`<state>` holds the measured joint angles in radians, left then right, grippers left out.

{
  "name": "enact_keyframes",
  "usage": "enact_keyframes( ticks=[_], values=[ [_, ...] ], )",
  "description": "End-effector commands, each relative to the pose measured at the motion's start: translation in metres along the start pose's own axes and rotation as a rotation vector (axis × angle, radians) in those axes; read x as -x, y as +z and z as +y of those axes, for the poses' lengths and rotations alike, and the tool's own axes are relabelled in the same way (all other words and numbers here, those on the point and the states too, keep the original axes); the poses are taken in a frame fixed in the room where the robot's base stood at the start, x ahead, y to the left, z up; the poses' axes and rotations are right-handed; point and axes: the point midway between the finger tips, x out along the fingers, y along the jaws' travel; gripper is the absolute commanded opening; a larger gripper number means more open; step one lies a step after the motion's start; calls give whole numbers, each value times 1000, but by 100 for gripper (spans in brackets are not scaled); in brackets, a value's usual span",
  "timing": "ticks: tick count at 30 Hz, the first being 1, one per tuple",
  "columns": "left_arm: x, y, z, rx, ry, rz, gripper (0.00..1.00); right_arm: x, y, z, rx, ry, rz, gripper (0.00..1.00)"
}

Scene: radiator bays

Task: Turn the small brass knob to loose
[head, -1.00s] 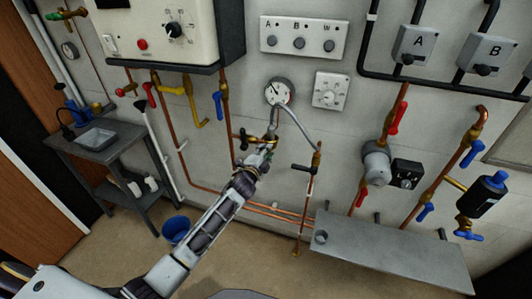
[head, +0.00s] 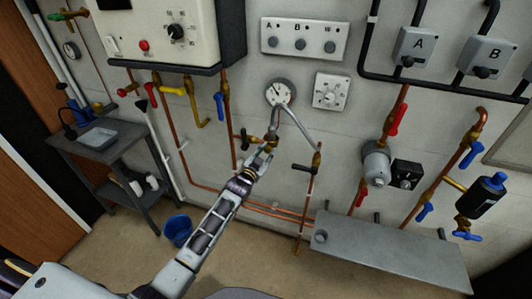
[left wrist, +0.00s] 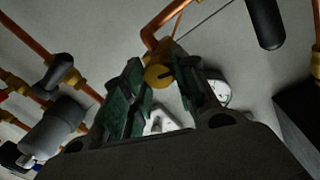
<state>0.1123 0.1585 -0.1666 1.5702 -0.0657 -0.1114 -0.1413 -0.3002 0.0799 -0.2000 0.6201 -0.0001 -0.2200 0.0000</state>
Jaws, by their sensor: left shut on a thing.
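The small brass knob (left wrist: 158,76) shows as a round yellow piece with a dark mark, between the fingertips of my left gripper (left wrist: 160,92) in the left wrist view. The jaws are shut on it, and the dark green finger pads hide part of its sides. In the head view my left gripper (head: 268,147) is at the brass fitting below the round gauge (head: 279,93), and its fingers largely cover the knob there. How far the knob is turned cannot be told. My right gripper is not in view.
A black-handled valve (head: 244,139) on a copper pipe stands close left of my gripper. A grey hose (head: 298,124) arches to a second black-handled valve (head: 303,168) at the right. A grey shelf (head: 390,250) juts out at lower right. A blue bucket (head: 177,230) stands on the floor.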

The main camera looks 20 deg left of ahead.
Motion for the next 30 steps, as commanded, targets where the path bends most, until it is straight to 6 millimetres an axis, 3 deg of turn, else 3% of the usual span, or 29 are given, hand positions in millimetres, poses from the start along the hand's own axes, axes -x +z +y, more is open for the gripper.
enact_keyframes(
  ticks=[12,27,28,30],
  values=[
    [0,1,0,217,-4,22,4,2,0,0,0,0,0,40],
    [0,1,0,241,-4,25,4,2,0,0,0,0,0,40],
    [0,1,0,241,-4,25,30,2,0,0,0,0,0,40],
    [0,1,0,241,-4,25,39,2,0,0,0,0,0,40]
  ],
)
